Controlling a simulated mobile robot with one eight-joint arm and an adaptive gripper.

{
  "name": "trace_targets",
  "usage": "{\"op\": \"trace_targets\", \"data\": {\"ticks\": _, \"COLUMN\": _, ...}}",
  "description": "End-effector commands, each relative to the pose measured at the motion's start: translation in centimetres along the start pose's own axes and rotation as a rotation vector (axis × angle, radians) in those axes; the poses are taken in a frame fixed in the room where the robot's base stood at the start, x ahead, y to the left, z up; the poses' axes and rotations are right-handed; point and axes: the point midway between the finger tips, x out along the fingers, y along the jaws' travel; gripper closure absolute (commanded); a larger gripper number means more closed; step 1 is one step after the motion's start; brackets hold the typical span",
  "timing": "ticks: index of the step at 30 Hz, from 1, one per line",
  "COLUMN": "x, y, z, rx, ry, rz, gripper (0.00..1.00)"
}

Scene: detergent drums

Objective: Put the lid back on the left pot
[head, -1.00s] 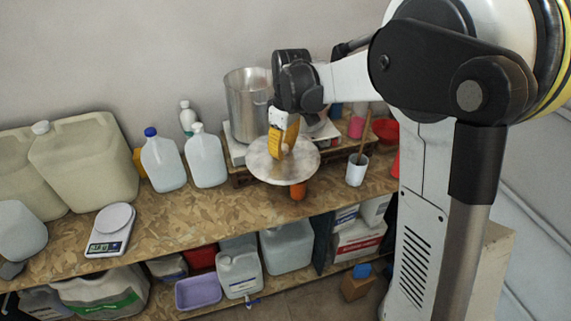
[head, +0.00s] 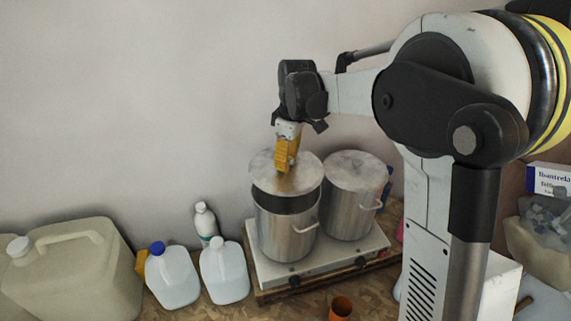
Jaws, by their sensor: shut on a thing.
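The left pot (head: 288,232) is a tall metal pot on the left of a two-burner stove. My gripper (head: 284,167) has yellow fingers and is shut on a round, flat metal lid (head: 262,170), at the lid's middle. The lid is roughly level above the left pot. A dark band of the pot's inside shows below the lid, so the lid looks raised off the rim. Its handle is hidden by my fingers. The right pot (head: 347,212) stands close beside it with its top covered by a similar lid (head: 362,170).
The white stove (head: 330,262) stands on a wooden board. Jugs (head: 172,275) and (head: 224,272), a white bottle (head: 205,222) and a large beige canister (head: 75,270) stand to the left. An orange cup (head: 341,308) is in front. The wall behind is bare.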

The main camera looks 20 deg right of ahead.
Motion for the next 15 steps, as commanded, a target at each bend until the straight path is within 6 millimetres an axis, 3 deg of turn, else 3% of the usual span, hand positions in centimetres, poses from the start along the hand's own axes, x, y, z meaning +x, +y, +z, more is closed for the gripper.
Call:
{"op": "trace_targets", "data": {"ticks": 8, "x": 0.6, "y": 0.0, "z": 0.1, "rx": 0.0, "ry": 0.0, "rz": 0.0, "gripper": 1.0}}
{"op": "trace_targets", "data": {"ticks": 15, "x": 2.6, "y": 0.0, "z": 0.2, "rx": 0.0, "ry": 0.0, "rz": 0.0, "gripper": 1.0}}
